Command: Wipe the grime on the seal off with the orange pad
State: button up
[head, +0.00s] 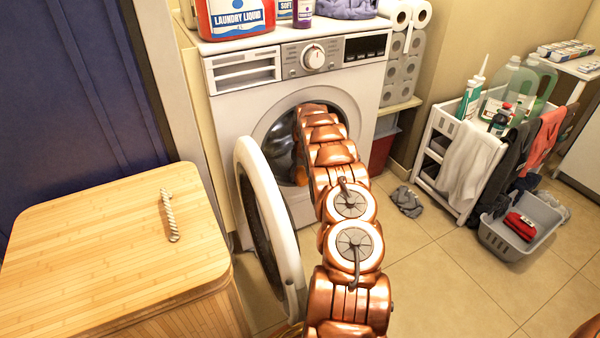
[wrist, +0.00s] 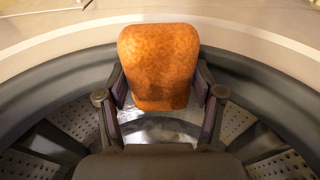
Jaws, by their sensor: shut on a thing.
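The orange pad (wrist: 158,55) is in the wrist view, upright between the two fingers of my gripper (wrist: 160,88). My gripper is shut on it from both sides. The grey rubber seal (wrist: 62,84) curves behind the pad across the wrist view. I cannot tell whether the pad touches it. No grime is clearly seen on the visible seal; the part behind the pad is hidden.
The open round washer door (head: 283,215) stands just left of my arm. Perforated drum walls (wrist: 72,122) lie at both sides in the wrist view. A wooden hamper (head: 90,245) stands at left with a twisted rope (head: 170,215) on its lid. A white cart (head: 455,150) stands at right.

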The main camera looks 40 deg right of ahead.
aim_at(307, 178)
jog(key=shift+s+d, duration=0.15)
jog(key=shift+s, duration=0.15)
jog(key=shift+s+a+f+p, duration=0.15)
jog(key=shift+s+p, duration=0.15)
jog(key=shift+s, duration=0.35)
jog(key=shift+s+a+f+p, duration=0.1)
jog(key=shift+s+p, duration=0.15)
jog(key=shift+s, duration=0.35)
jog(key=shift+d, duration=0.1)
jog(key=shift+s+d, duration=0.25)
jog(key=shift+d, duration=0.7)
